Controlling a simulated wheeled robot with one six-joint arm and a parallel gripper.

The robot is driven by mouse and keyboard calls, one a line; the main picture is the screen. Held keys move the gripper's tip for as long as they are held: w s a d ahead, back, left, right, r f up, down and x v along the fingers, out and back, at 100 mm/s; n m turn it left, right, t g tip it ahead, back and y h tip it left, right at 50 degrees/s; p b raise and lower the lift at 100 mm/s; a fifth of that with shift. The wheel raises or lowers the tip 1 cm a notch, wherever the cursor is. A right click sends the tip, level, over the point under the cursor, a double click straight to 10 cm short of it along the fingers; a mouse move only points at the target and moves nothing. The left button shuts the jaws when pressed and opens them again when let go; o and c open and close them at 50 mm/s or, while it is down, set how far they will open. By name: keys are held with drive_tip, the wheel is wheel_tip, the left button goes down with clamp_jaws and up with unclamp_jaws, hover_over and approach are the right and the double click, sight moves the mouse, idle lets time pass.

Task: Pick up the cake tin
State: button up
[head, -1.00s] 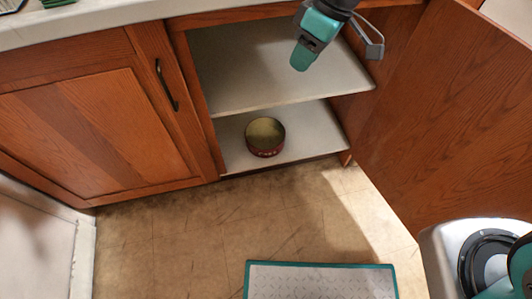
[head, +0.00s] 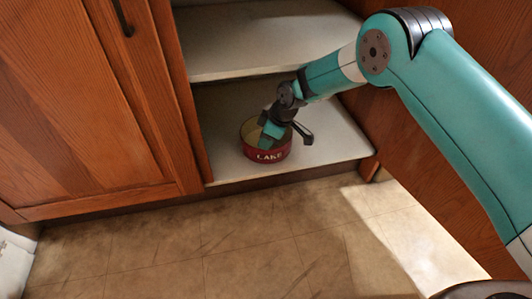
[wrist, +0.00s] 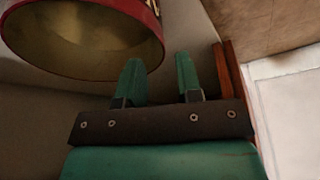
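The cake tin (head: 266,156) is a round, open-topped red tin with lettering on its side. It stands upright on the lower shelf of the open cabinet. It also shows in the wrist view (wrist: 82,45) at the upper left, with its pale inside visible and partly cut off by the frame. My gripper (head: 288,138) is at the tin's right rim with its fingers spread. In the wrist view my gripper (wrist: 159,62) has one finger overlapping the tin's opening and the other to the right of the wall. I cannot tell whether either finger touches the tin.
The upper shelf (head: 262,38) lies above the tin. A closed wooden door (head: 70,100) is on the left, and the opened door (head: 410,150) stands on the right behind my arm. The tiled floor (head: 200,250) in front is clear.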

drive_tip(key=shift+w+a+f+b, duration=0.2)
drive_tip(key=shift+f+b, duration=0.1)
drive_tip(key=shift+f, duration=0.15)
drive_tip(key=shift+w+a+f+b, duration=0.2)
drive_tip(key=shift+f+b, duration=0.1)
drive_tip(key=shift+f, duration=0.15)
drive_tip(key=b+x, duration=0.5)
drive_tip(key=shift+s+a+f, duration=0.1)
drive_tip(key=shift+f, duration=0.3)
drive_tip(key=shift+r, duration=0.15)
clamp_jaws()
